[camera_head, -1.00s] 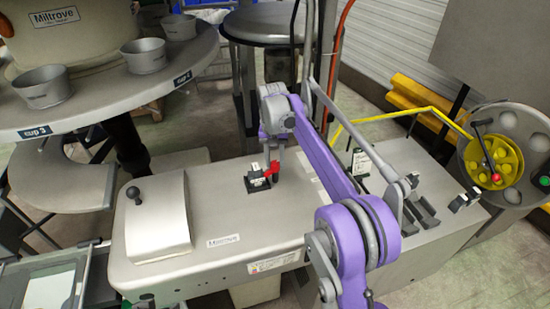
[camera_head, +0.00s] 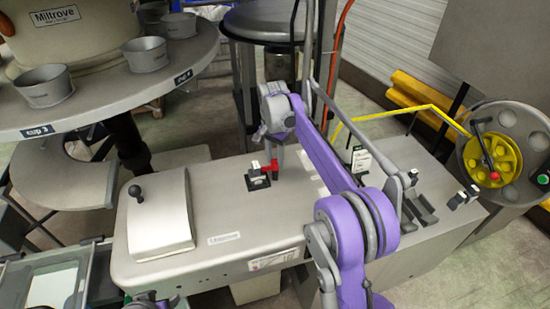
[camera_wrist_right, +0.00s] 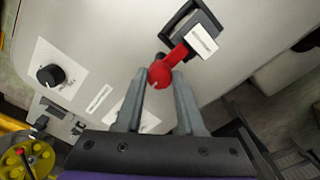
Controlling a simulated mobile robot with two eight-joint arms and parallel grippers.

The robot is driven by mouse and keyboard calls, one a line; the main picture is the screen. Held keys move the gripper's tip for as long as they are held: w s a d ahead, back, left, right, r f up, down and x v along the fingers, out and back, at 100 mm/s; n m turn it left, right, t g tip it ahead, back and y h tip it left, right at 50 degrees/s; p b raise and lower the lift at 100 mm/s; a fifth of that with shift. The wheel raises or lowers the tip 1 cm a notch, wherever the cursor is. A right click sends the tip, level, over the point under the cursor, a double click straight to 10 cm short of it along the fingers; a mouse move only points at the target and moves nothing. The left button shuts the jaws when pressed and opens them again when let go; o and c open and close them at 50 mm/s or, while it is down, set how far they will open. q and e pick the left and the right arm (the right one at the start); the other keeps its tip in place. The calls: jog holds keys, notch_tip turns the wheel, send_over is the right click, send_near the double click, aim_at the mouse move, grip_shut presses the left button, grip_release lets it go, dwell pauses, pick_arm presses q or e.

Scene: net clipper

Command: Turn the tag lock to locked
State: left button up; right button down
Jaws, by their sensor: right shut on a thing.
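The tag lock (camera_head: 258,180) is a small black block with a white label on the grey machine top. Its red lever (camera_head: 271,168) is at the block's right side. In the right wrist view the lock block (camera_wrist_right: 192,38) is at the top, and the red lever (camera_wrist_right: 171,61) slants from it down-left to a round red end. My right gripper (camera_wrist_right: 161,78) is shut on that red end, one grey finger on each side. In the head view my right gripper (camera_head: 273,150) reaches the lever from above and partly hides it.
A pale box cover with a black knob (camera_head: 160,215) is left of the lock. A yellow reel (camera_head: 493,160) and yellow bent arm (camera_head: 400,113) are at the right. A round table with metal cups (camera_head: 145,55) is at the upper left. The machine top around the lock is mostly clear.

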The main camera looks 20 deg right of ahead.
aim_at(274, 161)
dwell(0.3)
jog(key=c, duration=0.5)
grip_release()
pick_arm(q)
jog(key=shift+w+r+p, duration=0.35)
jog(key=shift+r+p, duration=0.05)
jog(key=shift+r, duration=0.2)
jog(key=shift+w+r+p, duration=0.3)
jog(key=shift+r+p, duration=0.05)
jog(key=shift+r, duration=0.2)
pick_arm(e)
notch_tip(274, 161, up, 11)
jog(key=shift+w+a+f, duration=0.1)
jog(key=shift+w, duration=0.05)
